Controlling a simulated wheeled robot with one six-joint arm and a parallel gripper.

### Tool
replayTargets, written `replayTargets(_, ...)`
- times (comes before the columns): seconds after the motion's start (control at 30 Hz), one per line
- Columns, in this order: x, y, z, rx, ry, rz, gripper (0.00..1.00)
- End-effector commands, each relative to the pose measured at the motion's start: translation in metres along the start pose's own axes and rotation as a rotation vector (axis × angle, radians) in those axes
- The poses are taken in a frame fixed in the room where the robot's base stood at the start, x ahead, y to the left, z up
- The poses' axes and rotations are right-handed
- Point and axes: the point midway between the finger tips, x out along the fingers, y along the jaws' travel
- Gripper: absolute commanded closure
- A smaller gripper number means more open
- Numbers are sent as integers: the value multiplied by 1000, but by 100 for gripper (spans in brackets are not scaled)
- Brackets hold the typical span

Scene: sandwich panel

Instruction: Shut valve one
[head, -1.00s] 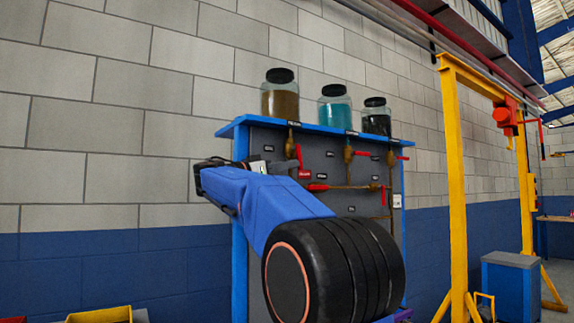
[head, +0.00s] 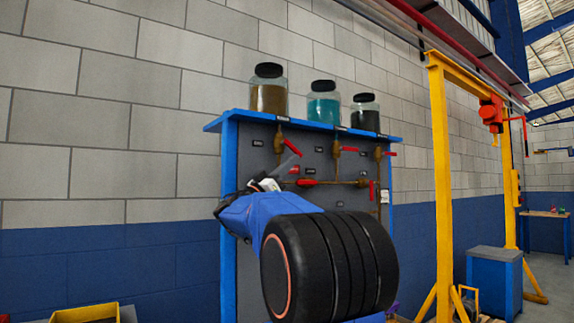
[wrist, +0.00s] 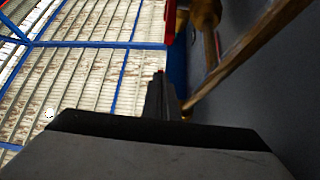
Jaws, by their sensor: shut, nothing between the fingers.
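The grey valve panel (head: 255,200) has a blue frame and brass valves with red handles. The left valve's red handle (head: 292,148), under the brown jar, slants down to the right. The middle valve's red handle (head: 348,149) and right valve's handle (head: 389,154) point right. Lower on the pipe are a horizontal red handle (head: 307,182) and an upright one (head: 372,191). The labels are too small to read, so I cannot tell which is valve one. My gripper (head: 290,165) is shut and empty, close below the left handle. Its fingers (wrist: 163,95) show beside a brass pipe (wrist: 245,52) in the wrist view.
Three jars, brown (head: 269,96), teal (head: 323,108) and dark (head: 364,115), stand on the panel's top shelf. A yellow gantry (head: 441,180) and a blue cabinet (head: 494,280) are to the right. A yellow bin (head: 85,313) is at lower left.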

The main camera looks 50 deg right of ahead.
Motion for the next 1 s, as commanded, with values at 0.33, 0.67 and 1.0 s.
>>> replayTargets(0.33,22,0,6,-1,-1,2,100)
replayTargets(0.67,36,0,6,-1,-1,1,100)
replayTargets(1.0,43,0,4,-1,-2,0,100)
